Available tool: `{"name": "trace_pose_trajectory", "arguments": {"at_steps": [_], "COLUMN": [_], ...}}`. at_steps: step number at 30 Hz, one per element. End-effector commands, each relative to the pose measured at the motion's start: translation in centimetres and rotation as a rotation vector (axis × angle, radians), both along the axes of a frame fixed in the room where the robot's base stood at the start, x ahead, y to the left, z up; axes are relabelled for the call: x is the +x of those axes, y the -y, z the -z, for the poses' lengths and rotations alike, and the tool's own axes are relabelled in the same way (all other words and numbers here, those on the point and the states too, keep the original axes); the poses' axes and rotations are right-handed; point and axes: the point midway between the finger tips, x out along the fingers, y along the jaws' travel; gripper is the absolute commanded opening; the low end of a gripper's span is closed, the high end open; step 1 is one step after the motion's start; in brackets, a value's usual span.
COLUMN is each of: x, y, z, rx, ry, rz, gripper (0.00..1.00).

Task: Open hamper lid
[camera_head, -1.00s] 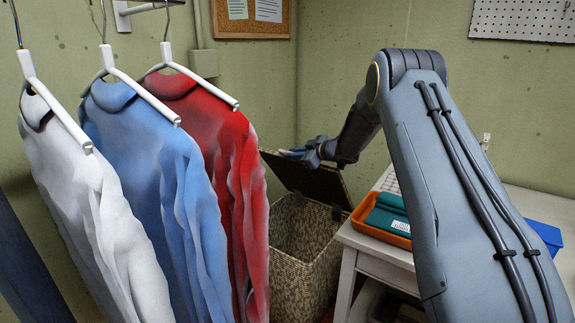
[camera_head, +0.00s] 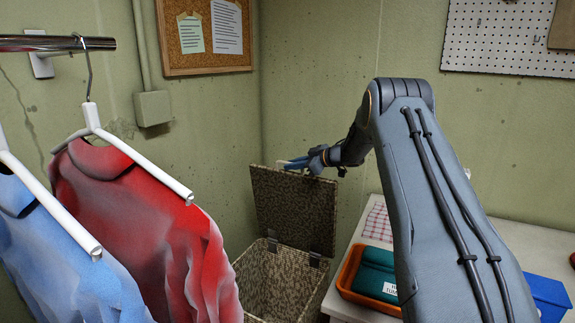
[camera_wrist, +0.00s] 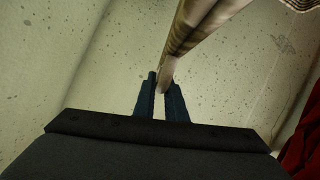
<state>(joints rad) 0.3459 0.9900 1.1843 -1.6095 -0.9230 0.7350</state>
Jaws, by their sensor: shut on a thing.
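The woven hamper (camera_head: 275,283) stands in the corner, with its mouth open toward the front. Its lid (camera_head: 293,212) is raised to near upright on the dark hinges at its right-hand lower edge. My gripper (camera_head: 296,162) is at the lid's top edge. In the wrist view the two blue fingers (camera_wrist: 161,100) are closed on the lid's edge (camera_wrist: 190,40), which runs up out of the picture. The exact contact in the head view is small and partly hidden by the fingers.
Red (camera_head: 140,230) and blue (camera_head: 50,250) shirts hang from a rail at left, close to the hamper. A white table (camera_head: 510,245) at right carries an orange tray (camera_head: 345,275) with a teal item and a checked cloth (camera_head: 378,222). Walls meet behind the hamper.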

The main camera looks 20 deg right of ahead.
Motion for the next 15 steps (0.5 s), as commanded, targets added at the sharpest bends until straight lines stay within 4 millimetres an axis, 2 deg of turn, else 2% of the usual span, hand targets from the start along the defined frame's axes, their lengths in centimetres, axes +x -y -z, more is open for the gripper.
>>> {"name": "trace_pose_trajectory", "arguments": {"at_steps": [1,9,10,11,15], "x": [-0.15,-0.13,-0.13,-0.12,-0.07], "y": [0.06,-0.47,-0.49,-0.48,-0.48], "z": [0.58,0.68,0.67,0.67,0.49], "rx": [-0.002,-0.001,-0.001,-0.001,0.000], "ry": [-0.010,-0.009,-0.010,-0.009,-0.007], "rz": [0.002,-0.005,-0.006,-0.005,-0.005], "gripper": [0.00,0.00,0.12,0.18,0.19]}}
